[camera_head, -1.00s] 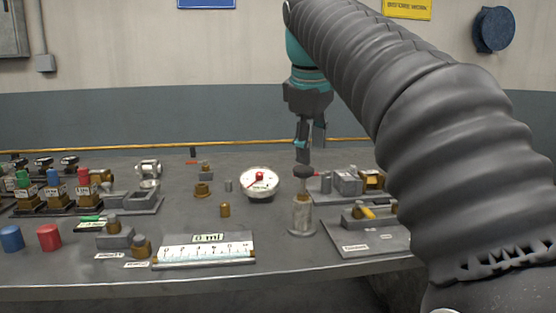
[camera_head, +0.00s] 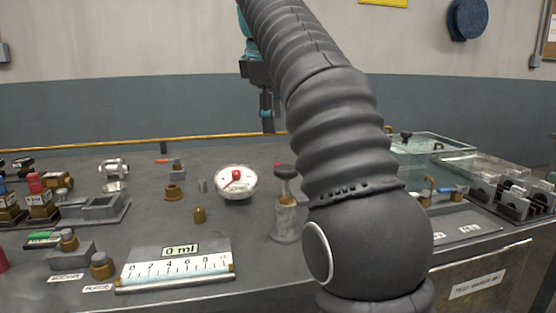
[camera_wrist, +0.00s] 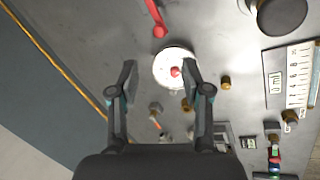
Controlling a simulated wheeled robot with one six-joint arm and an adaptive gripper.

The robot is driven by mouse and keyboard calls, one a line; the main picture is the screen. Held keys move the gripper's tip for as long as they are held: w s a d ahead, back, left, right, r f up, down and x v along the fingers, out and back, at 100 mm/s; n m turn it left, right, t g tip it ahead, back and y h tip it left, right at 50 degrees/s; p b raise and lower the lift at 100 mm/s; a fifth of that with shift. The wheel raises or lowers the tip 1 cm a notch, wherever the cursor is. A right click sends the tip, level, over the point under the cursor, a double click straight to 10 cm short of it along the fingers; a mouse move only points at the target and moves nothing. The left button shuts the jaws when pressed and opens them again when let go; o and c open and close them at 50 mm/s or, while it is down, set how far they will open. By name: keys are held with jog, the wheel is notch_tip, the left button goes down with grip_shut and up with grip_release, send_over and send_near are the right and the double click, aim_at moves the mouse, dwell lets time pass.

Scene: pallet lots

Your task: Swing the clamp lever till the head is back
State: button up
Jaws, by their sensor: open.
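A red lever handle (camera_wrist: 155,16) shows at the top edge of the wrist view, beyond the gauge. A smaller orange-red handle (camera_head: 162,160) on a grey post stands at the back of the bench; I cannot tell for certain which is the clamp lever. My gripper (camera_wrist: 159,70) is open and empty above the bench, its fingers either side of the gauge in the wrist view. My arm partly hides it in the head view (camera_head: 267,118).
A round white gauge (camera_head: 236,182) stands mid-bench. A ruled scale (camera_head: 178,268) lies at the front. Small fittings crowd the left. A clear tank (camera_head: 432,150) and a rack (camera_head: 512,195) stand right.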

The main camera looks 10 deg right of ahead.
aim_at(278, 163)
jog(key=b+x, duration=0.2)
jog(key=x, duration=0.9)
jog(key=shift+d+f, duration=0.1)
jog(key=shift+f, duration=0.1)
grip_shut()
